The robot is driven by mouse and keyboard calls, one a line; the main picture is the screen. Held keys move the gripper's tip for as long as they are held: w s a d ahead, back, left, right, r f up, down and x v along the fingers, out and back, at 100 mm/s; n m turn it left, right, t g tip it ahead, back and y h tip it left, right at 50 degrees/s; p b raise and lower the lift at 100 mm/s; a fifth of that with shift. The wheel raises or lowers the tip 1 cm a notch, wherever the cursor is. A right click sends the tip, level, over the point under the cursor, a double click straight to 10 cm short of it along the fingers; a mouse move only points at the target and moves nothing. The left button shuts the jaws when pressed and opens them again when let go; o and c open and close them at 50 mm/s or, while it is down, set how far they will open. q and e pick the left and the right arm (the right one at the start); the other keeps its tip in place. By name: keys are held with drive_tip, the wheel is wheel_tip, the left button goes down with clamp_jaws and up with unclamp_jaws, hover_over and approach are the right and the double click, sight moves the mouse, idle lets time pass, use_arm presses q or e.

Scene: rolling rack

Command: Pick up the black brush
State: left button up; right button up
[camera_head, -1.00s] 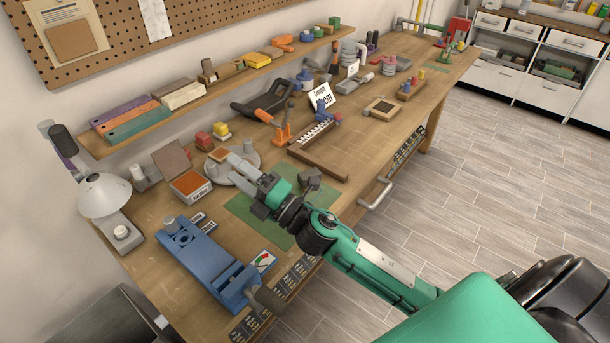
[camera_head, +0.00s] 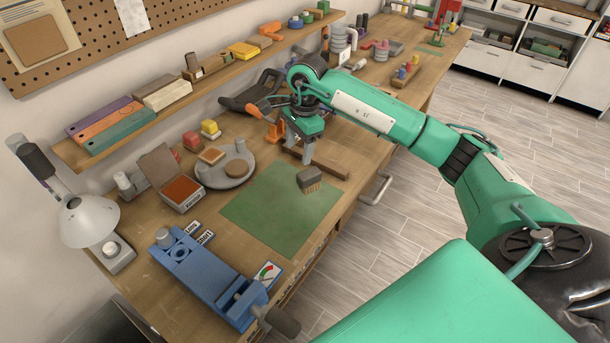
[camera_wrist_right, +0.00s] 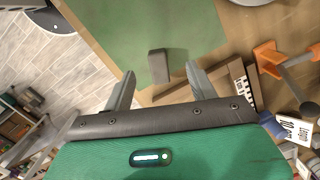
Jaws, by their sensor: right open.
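The black brush (camera_head: 309,179), dark grey with short bristles, rests at the right corner of the green mat (camera_head: 265,215). My right gripper (camera_head: 302,155) is above the bench, pointing down, just behind the brush in the head view. In the right wrist view its two fingers (camera_wrist_right: 160,70) are spread apart. The brush (camera_wrist_right: 158,65) shows between the fingertips there, with gaps on both sides, so it is not gripped. My left gripper is not in view.
An orange stand (camera_wrist_right: 268,58) is nearby at the right of the wrist view. A round grey plate (camera_head: 215,180) and a blue vise (camera_head: 200,270) are left of the mat. Most of the mat is bare.

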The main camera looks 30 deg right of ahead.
sight(309, 173)
drive_tip(key=shift+h, duration=0.7)
drive_tip(key=d+f+p, duration=0.1)
drive_tip(key=f, duration=0.1)
drive_tip(key=d+f, duration=0.1)
drive_tip(key=f, duration=0.2)
drive_tip(key=d+f+p, duration=0.1)
drive_tip(key=f, duration=0.1)
drive_tip(key=shift+f+p, duration=0.15)
drive_tip(key=shift+p, duration=0.2)
drive_tip(key=shift+s+f+p, duration=0.15)
drive_tip(key=shift+f+p, duration=0.35)
drive_tip(key=shift+p, duration=0.1)
wheel_tip(309, 173, down, 3)
drive_tip(key=shift+s+f+p, duration=0.1)
drive_tip(key=shift+s+p, duration=0.05)
drive_tip(key=shift+p, duration=0.8)
drive_tip(key=shift+f, duration=0.6)
drive_tip(key=c, duration=1.1)
drive_tip(key=shift+c, duration=0.2)
drive_tip(key=shift+r, duration=0.15)
